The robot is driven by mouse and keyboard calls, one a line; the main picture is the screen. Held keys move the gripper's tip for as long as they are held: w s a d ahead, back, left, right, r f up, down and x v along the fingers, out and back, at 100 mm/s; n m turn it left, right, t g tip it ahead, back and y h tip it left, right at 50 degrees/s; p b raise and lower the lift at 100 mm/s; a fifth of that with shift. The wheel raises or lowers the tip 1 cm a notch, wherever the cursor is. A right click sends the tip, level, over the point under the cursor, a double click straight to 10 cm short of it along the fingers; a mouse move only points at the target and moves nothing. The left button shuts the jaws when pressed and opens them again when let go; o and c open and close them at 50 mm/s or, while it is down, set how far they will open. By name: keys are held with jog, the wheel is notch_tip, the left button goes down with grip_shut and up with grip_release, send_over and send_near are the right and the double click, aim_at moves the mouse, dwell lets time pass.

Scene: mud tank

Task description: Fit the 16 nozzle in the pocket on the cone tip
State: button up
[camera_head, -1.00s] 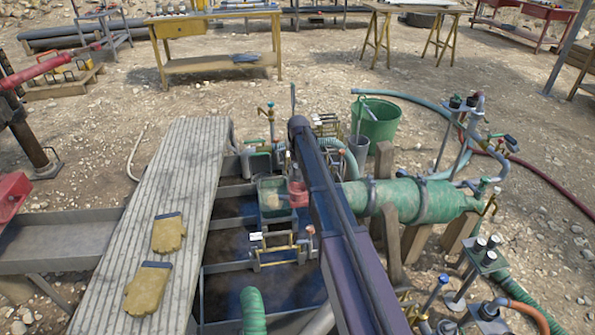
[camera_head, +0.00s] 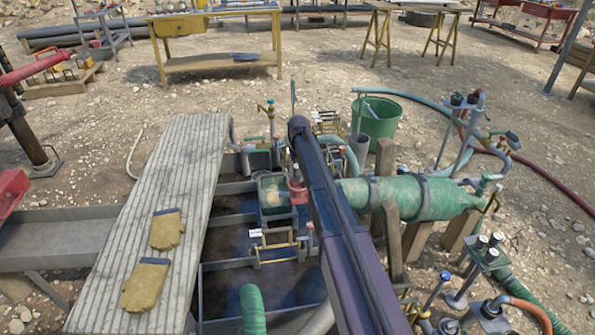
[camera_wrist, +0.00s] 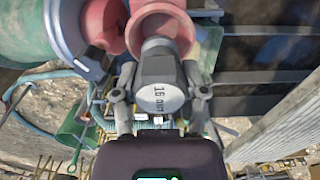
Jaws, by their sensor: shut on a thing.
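The 16 nozzle (camera_wrist: 160,88) is a grey piece with "16 mm" lettering on its near face, in the middle of the wrist view. My gripper (camera_wrist: 160,97) is shut on it, one finger on each side. The nozzle's far end overlaps the open mouth of the red cone tip (camera_wrist: 165,22); I cannot tell whether it is inside the pocket or just in front of it. The red tip joins the green cone body (camera_wrist: 25,35). In the head view, the green body (camera_head: 425,198) lies on its side, and my arm hides the nozzle and gripper.
Wooden posts (camera_head: 415,240) support the green body. A green bucket (camera_head: 375,120) stands behind. Pipe fittings (camera_head: 490,255) and hoses crowd the right. A grey ribbed walkway (camera_head: 185,165) with yellow gloves (camera_head: 147,285) runs along the left of the open tank (camera_head: 235,275).

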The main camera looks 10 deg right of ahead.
aim_at(298, 180)
jog(key=shift+f+b, duration=0.4)
jog(key=shift+f, duration=0.2)
jog(key=shift+f+b, duration=1.85)
dwell(1.3)
jog(key=o, duration=1.2)
jog(key=s, duration=3.3)
notch_tip(298, 180, up, 26)
jog(key=p, duration=2.5)
jog(key=shift+a+f+p, duration=0.1)
jog(key=shift+f+p, duration=0.1)
jog(key=shift+p, duration=0.1)
